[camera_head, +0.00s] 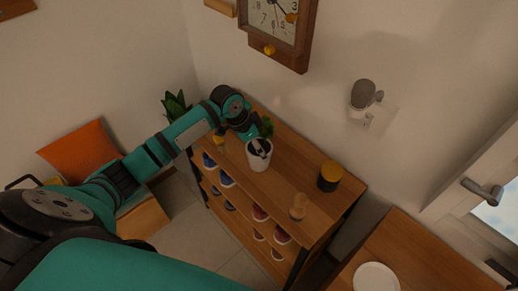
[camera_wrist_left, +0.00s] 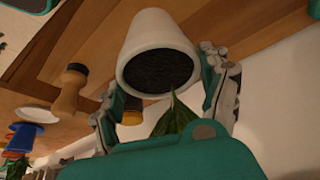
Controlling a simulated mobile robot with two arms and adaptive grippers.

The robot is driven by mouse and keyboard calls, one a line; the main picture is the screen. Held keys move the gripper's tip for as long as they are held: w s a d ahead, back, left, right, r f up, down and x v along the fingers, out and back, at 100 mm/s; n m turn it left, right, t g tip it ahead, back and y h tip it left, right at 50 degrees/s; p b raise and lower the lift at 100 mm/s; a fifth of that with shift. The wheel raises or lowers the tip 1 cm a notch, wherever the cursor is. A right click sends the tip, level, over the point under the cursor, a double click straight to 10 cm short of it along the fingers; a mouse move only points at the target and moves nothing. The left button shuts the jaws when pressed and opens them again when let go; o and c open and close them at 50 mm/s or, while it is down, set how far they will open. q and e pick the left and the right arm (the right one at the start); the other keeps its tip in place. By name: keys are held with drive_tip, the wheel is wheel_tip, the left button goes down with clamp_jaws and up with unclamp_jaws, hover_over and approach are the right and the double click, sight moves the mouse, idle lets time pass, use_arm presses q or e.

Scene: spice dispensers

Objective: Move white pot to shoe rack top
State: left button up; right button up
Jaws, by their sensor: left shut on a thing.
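The white pot (camera_head: 259,162) is at the shoe rack top (camera_head: 288,172), near its left part in the head view. It appears upright; whether its base touches the wood is hidden. In the left wrist view the white pot (camera_wrist_left: 152,32) shows dark soil in its mouth. Green leaves (camera_head: 265,126) are close to the gripper; a leaf (camera_wrist_left: 176,118) hangs in front of the soil. My right gripper is not in view.
A dark jar with a yellow lid (camera_head: 329,176) and a small wooden object (camera_head: 298,206) stand on the rack top to the right. Shoes (camera_head: 226,180) fill the shelves below. A wall clock (camera_head: 278,25) and wall lamp (camera_head: 363,94) are behind. A white plate (camera_head: 376,278) lies on a wooden surface.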

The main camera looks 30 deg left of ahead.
use_arm(q)
drive_tip(key=shift+w, duration=0.25)
wheel_tip(320, 180, down, 2)
drive_tip(key=shift+s+f+p, duration=0.1)
drive_tip(key=shift+p, duration=0.45)
drive_tip(key=shift+f, duration=0.6)
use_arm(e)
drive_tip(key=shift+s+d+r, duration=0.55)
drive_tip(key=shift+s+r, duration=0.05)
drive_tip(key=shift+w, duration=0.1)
use_arm(q)
drive_tip(key=o, duration=1.7)
drive_tip(key=shift+f, duration=0.15)
drive_tip(key=shift+c, duration=0.2)
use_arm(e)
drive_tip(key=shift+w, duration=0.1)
use_arm(q)
drive_tip(key=shift+s+a+r, duration=0.15)
drive_tip(key=shift+a+r, duration=0.05)
drive_tip(key=shift+r, duration=0.3)
drive_tip(key=b+v, duration=0.1)
drive_tip(key=v, duration=1)
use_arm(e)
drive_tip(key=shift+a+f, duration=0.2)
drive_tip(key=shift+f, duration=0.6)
